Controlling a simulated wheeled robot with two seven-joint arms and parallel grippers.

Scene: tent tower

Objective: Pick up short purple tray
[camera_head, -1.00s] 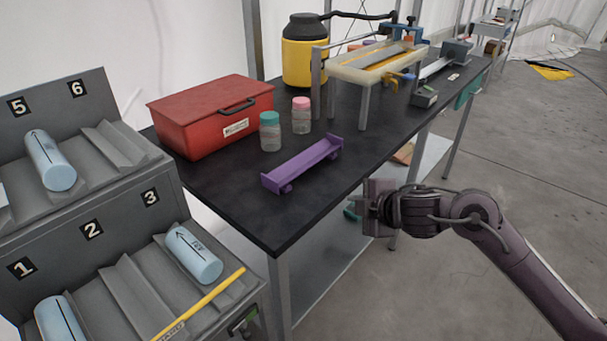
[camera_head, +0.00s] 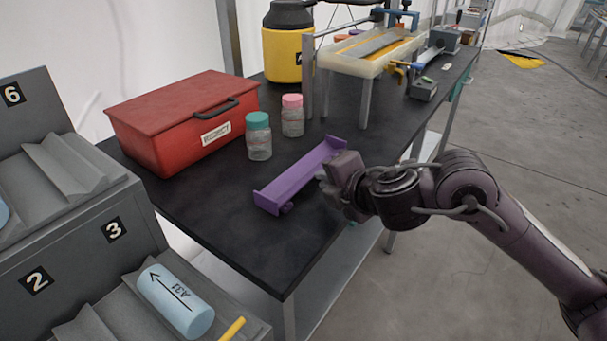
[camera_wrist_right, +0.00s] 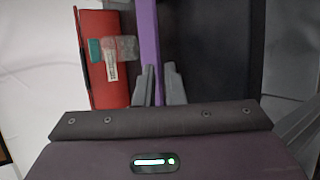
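The short purple tray (camera_head: 298,178) is a narrow, low-walled trough with raised end pieces, lying on the black table near its front edge. My right gripper (camera_head: 330,182) is beside its right-hand side, close to the far end, and its housing hides part of that side. In the right wrist view the tray is a purple strip (camera_wrist_right: 149,45) running down to the two grey fingers (camera_wrist_right: 159,86). The fingers are parted by a narrow gap with purple showing between them. I cannot tell whether they touch the tray. My left gripper is not in view.
A red toolbox (camera_head: 170,135), a teal-lidded jar (camera_head: 259,140) and a pink-lidded jar (camera_head: 292,118) stand behind the tray on the table (camera_head: 215,212). A yellow-black canister (camera_head: 285,50) and a framed rig (camera_head: 365,55) are farther back. A numbered rack (camera_head: 75,240) is at left.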

